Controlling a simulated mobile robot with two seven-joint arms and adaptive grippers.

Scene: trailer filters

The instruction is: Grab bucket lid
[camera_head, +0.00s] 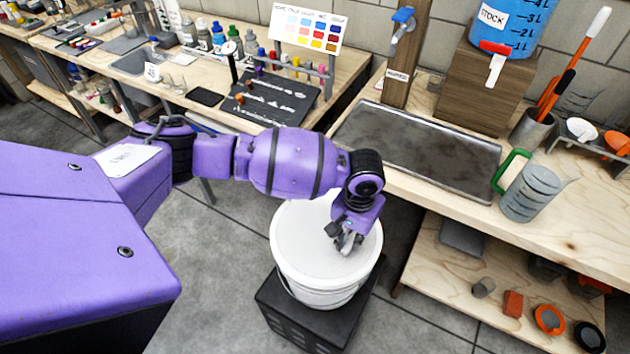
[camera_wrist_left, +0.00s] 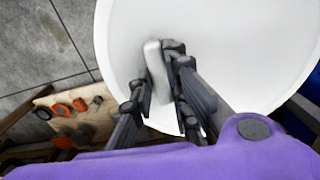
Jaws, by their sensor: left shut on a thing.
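A white bucket (camera_head: 315,293) stands on a black box-shaped stand, with a flat white lid (camera_head: 300,240) on top of it. My left gripper (camera_head: 347,243) reaches down over the right part of the lid. In the left wrist view, the lid (camera_wrist_left: 240,60) fills much of the picture and has a raised white handle (camera_wrist_left: 157,72). My left gripper (camera_wrist_left: 164,95) has its fingers on both sides of this handle and is shut on it. The lid looks level on the bucket; I cannot tell whether there is a gap beneath it. My right gripper is not in view.
The black stand (camera_head: 285,322) is on the grey tiled floor. A workbench with a metal tray (camera_head: 420,150), a grey jug with green handle (camera_head: 530,190) and a blue stock container (camera_head: 507,30) stands at right. A lower shelf (camera_head: 450,262) holds small items.

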